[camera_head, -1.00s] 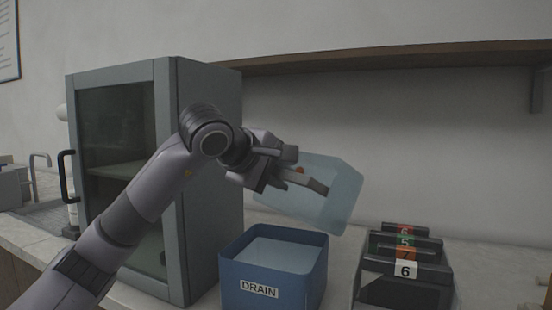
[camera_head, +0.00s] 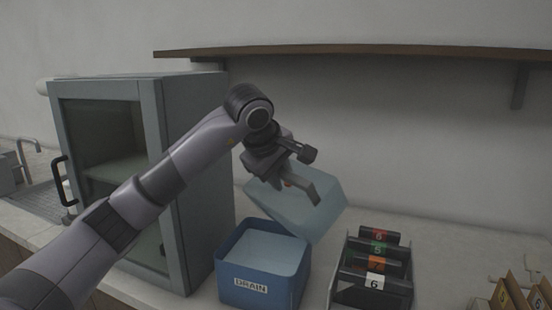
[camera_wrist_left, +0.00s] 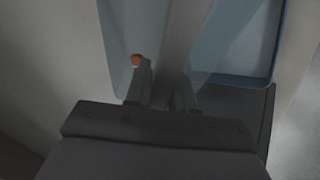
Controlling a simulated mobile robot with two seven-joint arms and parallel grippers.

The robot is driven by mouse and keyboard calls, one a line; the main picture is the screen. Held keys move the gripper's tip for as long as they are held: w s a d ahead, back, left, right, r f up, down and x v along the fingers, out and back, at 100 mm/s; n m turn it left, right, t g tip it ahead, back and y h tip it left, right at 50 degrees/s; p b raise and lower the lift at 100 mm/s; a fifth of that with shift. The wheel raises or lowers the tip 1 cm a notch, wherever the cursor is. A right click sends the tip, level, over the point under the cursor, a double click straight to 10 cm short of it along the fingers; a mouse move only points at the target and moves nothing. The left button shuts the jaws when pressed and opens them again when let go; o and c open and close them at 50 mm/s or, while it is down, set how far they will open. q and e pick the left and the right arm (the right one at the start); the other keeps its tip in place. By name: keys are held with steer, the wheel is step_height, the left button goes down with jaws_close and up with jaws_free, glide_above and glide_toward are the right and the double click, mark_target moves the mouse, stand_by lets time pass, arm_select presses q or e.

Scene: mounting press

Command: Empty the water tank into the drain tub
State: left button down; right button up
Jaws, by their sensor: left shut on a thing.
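The translucent pale-blue water tank (camera_head: 318,212) is held tilted above and slightly right of the drain tub, its lower end close to the tub's right rim. My left gripper (camera_head: 303,190) is shut on the tank's upper side; the fingers also show in the left wrist view (camera_wrist_left: 160,88), with a small orange knob (camera_wrist_left: 136,60) beside them. The blue drain tub (camera_head: 262,287), labelled DRAIN, stands on the counter with a pale interior. It also shows in the left wrist view (camera_wrist_left: 262,78). I cannot make out any flowing water. My right gripper is not in view.
A grey cabinet (camera_head: 190,180) with a glass door stands just left of the tub. A rack of numbered dark cylinders (camera_head: 372,265) stands close on the right. A wooden shelf (camera_head: 350,54) runs along the wall above. A sink (camera_head: 40,190) is at far left.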

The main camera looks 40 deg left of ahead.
arm_select(q)
steer(key=r+g+p, duration=0.1)
steer(key=p, duration=0.2)
steer(key=shift+w+d+p, duration=0.15)
steer(key=shift+w+p, duration=0.15)
steer(key=shift+w, duration=0.1)
steer(key=shift+w+f+g+y+b, duration=0.15)
steer(key=shift+f+g+y+b, duration=0.15)
steer(key=shift+f+g+b, duration=0.25)
steer(key=shift+w+d+f+m+g, duration=0.2)
steer(key=shift+w+m+g, duration=0.15)
steer(key=shift+g, duration=0.6)
steer(key=shift+w+f+g+y, duration=0.35)
steer(key=shift+g+y, duration=0.15)
steer(key=shift+g, duration=0.5)
steer(key=shift+r, duration=2.5)
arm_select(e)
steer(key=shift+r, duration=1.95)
arm_select(q)
steer(key=shift+f, duration=0.1)
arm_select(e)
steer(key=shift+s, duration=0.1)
